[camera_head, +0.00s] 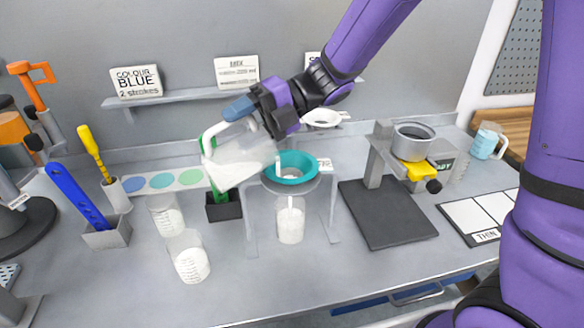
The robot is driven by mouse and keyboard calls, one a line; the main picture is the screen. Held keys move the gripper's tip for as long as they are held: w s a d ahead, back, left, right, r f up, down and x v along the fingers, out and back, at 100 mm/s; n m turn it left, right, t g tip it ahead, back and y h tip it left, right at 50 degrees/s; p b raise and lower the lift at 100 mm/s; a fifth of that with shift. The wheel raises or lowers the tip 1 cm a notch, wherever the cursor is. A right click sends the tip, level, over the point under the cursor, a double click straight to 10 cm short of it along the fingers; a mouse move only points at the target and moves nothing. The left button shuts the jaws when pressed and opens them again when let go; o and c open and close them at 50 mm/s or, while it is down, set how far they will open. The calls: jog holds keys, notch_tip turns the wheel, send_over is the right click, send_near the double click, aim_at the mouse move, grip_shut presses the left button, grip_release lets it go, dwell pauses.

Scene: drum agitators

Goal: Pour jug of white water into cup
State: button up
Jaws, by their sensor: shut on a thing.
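The jug is tilted, in the air, just left of and above a teal funnel ring (291,166) on a grey stand. A thin white strip shows at the funnel's left edge; I cannot tell if it is pouring liquid. A clear cup (290,222) with white liquid stands under the funnel. Two more clear cups, one behind (165,215) and one in front (188,258), stand to the left with white contents.
A blue-handled tool (76,195) and a yellow-handled one (93,150) stand in holders at left. A dark-based stand (390,215) is to the right, with a white panel (475,215) beyond it. A shelf with signs (136,82) runs behind. The front middle bench is clear.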

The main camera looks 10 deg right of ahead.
jog(key=shift+w+d+r+y, duration=0.2)
jog(key=shift+d+y, duration=0.1)
jog(key=shift+d, duration=0.35)
jog(key=shift+w+d+r+y, duration=0.15)
jog(key=shift+d+y, duration=0.15)
jog(key=shift+d, duration=0.3)
jog(key=shift+w+d+r+g+y, duration=0.15)
jog(key=shift+d+r+g+y, duration=0.15)
jog(key=shift+d+y, duration=0.25)
